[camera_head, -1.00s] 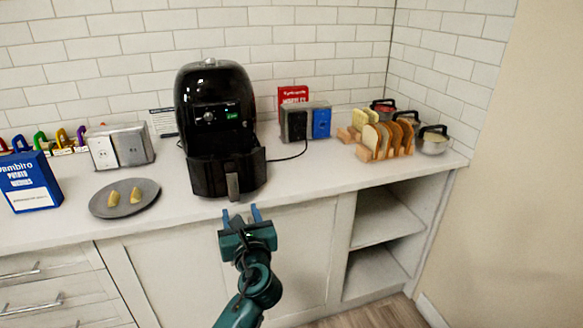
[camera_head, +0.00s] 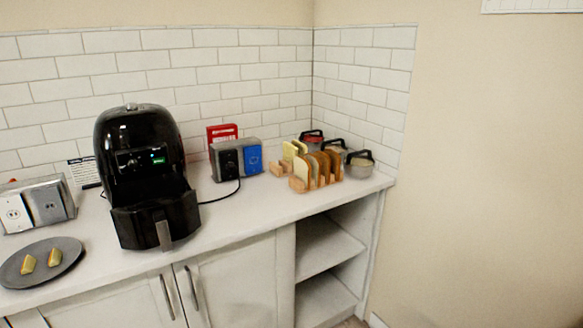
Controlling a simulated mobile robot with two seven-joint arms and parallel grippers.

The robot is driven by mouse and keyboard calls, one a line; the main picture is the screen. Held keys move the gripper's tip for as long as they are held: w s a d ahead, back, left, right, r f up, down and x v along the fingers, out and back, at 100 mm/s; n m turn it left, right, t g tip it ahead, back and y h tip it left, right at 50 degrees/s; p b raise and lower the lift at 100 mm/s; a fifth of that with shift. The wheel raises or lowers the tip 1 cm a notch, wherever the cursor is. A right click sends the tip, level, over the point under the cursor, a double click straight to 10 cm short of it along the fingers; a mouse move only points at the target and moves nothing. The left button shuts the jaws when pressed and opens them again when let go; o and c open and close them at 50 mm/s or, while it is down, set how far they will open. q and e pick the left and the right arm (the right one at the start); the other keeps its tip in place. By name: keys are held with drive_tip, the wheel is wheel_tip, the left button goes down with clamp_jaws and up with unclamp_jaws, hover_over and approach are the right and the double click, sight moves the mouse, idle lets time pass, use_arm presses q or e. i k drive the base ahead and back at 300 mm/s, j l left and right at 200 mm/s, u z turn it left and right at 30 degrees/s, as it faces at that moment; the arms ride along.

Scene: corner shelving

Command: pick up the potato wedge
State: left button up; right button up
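Two yellow potato wedges lie apart on a round dark grey plate (camera_head: 67,246) at the lower left of the counter. One wedge (camera_head: 28,264) is on the left and the other wedge (camera_head: 55,257) is to its right. Both show whole. Neither of my grippers is in the head view now, so their state does not show.
A black air fryer (camera_head: 148,178) stands right of the plate, its drawer handle (camera_head: 164,235) facing forward. Metal boxes (camera_head: 38,204) stand behind the plate. A toast rack (camera_head: 316,171) and lidded pots (camera_head: 359,163) are at the right. The counter front between fryer and rack is clear.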

sight(29, 262)
drive_tip(key=u, duration=1.6)
